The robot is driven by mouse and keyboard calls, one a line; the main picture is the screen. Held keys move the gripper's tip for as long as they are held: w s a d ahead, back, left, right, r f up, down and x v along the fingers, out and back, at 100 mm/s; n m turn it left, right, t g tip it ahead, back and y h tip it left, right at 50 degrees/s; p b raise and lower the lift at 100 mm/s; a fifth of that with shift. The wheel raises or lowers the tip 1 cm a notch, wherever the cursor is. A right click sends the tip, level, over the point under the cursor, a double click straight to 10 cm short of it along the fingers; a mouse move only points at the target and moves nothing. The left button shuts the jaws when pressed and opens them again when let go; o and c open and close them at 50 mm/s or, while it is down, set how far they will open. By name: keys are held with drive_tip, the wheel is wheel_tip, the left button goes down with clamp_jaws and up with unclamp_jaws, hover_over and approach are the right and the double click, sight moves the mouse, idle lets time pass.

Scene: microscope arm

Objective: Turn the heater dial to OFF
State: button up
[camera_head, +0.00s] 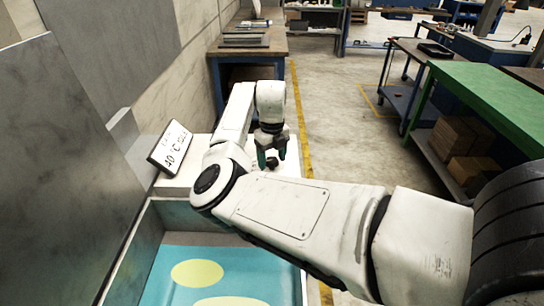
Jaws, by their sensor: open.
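The heater dial (271,165) is a small dark knob on top of a white box (292,168). A tilted display panel (171,147) on the box's left reads about 40 °C; its smaller text is too small to read. My gripper (271,156) points down right over the dial, with its dark teal fingers apart. The fingers hide part of the dial, and I cannot tell whether they touch it. The dial's pointer and any OFF mark cannot be made out. My arm hides part of the white box.
A basin (151,245) with a light blue inside and pale yellow discs lies in front of the box. Grey panels (65,160) stand close on the left. A wooden bench (265,42) is behind. A green table (495,95) stands right, across open floor (345,130).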

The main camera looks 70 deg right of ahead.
drive_tip(key=shift+c, duration=0.3)
drive_tip(key=c, duration=1)
drive_tip(key=shift+r+n, duration=0.1)
drive_tip(key=shift+n, duration=0.4)
drive_tip(key=n+p, duration=0.1)
drive_tip(key=n, duration=0.1)
drive_tip(key=shift+n+p, duration=1.25)
drive_tip(key=shift+n, duration=1.25)
drive_tip(key=o, duration=1.1)
drive_tip(key=shift+c, duration=0.2)
